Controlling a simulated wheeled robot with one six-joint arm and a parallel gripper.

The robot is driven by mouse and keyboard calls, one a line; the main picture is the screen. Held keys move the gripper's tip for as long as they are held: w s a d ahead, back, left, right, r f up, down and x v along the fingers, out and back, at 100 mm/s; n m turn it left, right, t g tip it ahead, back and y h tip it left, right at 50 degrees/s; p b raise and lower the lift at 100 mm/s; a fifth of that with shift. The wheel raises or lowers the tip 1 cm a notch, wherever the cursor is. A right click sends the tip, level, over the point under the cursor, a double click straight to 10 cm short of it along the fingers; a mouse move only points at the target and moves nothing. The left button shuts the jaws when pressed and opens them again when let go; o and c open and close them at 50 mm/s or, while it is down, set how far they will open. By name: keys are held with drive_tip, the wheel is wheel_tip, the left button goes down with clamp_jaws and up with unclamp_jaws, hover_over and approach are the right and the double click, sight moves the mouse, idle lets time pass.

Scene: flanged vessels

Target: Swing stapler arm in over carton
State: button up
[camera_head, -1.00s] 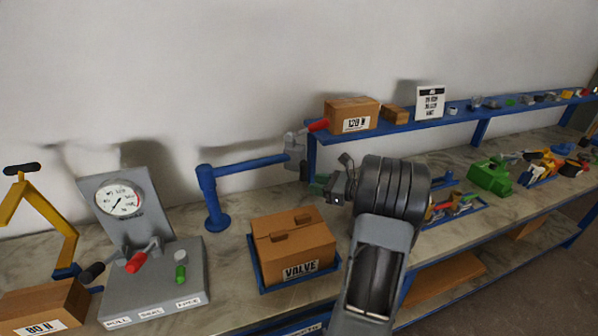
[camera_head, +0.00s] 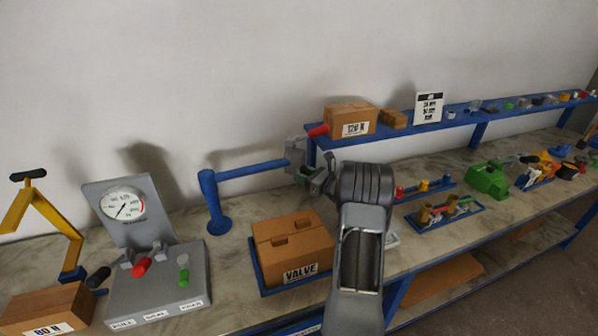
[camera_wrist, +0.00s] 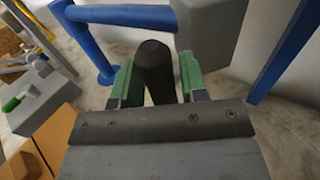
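The stapler arm is a horizontal blue bar (camera_head: 250,169) on a blue post (camera_head: 213,203), pointing right along the wall. It ends in a grey stapler head (camera_head: 296,152) with a red lever. The carton marked VALVE (camera_head: 292,247) sits closed in front, on the bench; the head is behind and right of it. My gripper (camera_head: 318,178) is at the head. In the wrist view, its green fingers (camera_wrist: 156,85) stand either side of a dark handle (camera_wrist: 153,66) beside the grey head, with a slight gap visible on the right. Its lower end is hidden.
A gauge stand (camera_head: 150,265) and a yellow jointed arm (camera_head: 45,215) are at left. A blue shelf (camera_head: 400,128) with a 120 N box (camera_head: 350,119) runs behind my arm. Parts trays lie at right. Bench between post and carton is clear.

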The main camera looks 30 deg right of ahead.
drive_tip(key=shift+x, duration=0.9)
clamp_jaws()
